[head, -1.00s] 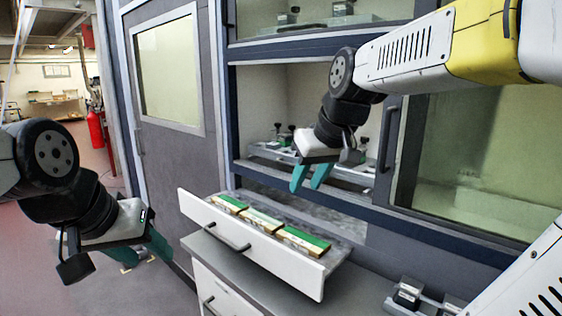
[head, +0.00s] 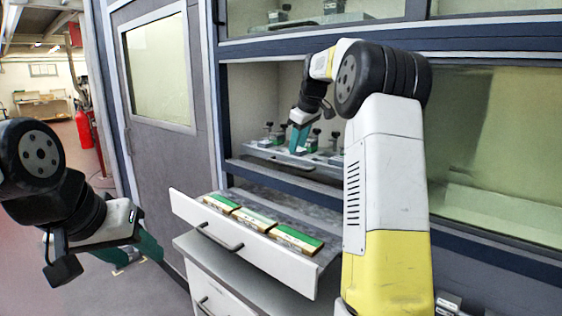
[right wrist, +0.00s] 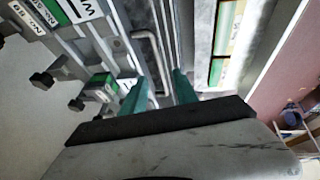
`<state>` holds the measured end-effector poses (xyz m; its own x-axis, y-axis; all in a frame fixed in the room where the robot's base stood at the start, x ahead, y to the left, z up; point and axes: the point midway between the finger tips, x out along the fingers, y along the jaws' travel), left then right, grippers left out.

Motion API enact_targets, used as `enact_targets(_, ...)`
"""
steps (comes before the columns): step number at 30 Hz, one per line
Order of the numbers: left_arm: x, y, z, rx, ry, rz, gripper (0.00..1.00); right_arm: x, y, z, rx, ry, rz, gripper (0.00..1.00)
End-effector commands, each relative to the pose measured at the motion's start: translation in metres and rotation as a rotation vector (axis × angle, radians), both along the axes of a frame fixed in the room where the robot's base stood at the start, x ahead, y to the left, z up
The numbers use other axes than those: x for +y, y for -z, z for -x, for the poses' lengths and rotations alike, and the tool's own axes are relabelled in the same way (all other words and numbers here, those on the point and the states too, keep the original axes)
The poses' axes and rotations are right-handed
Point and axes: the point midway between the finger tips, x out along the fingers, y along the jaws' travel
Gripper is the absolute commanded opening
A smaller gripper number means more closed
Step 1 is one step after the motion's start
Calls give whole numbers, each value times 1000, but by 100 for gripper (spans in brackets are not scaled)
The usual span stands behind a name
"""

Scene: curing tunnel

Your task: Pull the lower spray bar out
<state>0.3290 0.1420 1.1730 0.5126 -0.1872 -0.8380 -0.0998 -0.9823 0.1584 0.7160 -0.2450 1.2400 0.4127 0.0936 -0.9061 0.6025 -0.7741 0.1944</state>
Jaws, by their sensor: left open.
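The lower spray bar (head: 262,154) is a grey bar with several dark knobs and green blocks, lying in the open lower bay of the cabinet. My right gripper (head: 298,143) is inside that bay, at the bar's front. In the right wrist view the teal fingers of my right gripper (right wrist: 157,88) are apart, and a grey U-shaped handle (right wrist: 146,58) shows between them. I cannot tell whether they touch it. The bar (right wrist: 75,45) runs along the left there. My left gripper (head: 150,247) is open and empty, left of the drawer.
An open white drawer (head: 235,245) holding several green-topped pieces (head: 255,220) juts out below the bay. A glass pane (head: 480,140) closes the right bay. Another bar (head: 325,19) lies in the upper bay. A grey door (head: 165,140) stands at left.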

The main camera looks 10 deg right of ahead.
Motion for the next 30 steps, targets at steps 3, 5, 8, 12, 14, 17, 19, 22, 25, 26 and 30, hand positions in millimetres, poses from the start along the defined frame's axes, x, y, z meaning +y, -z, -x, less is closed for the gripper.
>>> enact_targets(3,0,0,0,0,0,0,47,0,10,-5,3,-3,2,35)
enact_targets(5,0,0,0,0,0,0,47,1,17,-8,3,-3,2,35)
enact_targets(8,0,0,0,0,0,0,47,3,33,-15,4,-3,1,35)
enact_targets(12,0,0,0,0,0,0,47,5,53,-24,3,-3,0,35)
enact_targets(14,0,0,0,0,0,0,47,6,59,-27,3,-2,1,35)
enact_targets(17,0,0,0,0,0,0,47,6,66,-31,1,-2,1,35)
enact_targets(19,0,0,0,0,0,0,47,7,70,-32,1,-2,1,35)
enact_targets(22,0,0,0,0,0,0,47,7,71,-33,1,-1,1,35)
enact_targets(25,0,0,0,0,0,0,47,7,71,-33,0,-1,0,35)
enact_targets(26,0,0,0,0,0,0,47,7,71,-33,0,-1,0,35)
enact_targets(30,0,0,0,0,0,0,47,7,71,-33,0,-1,0,16)
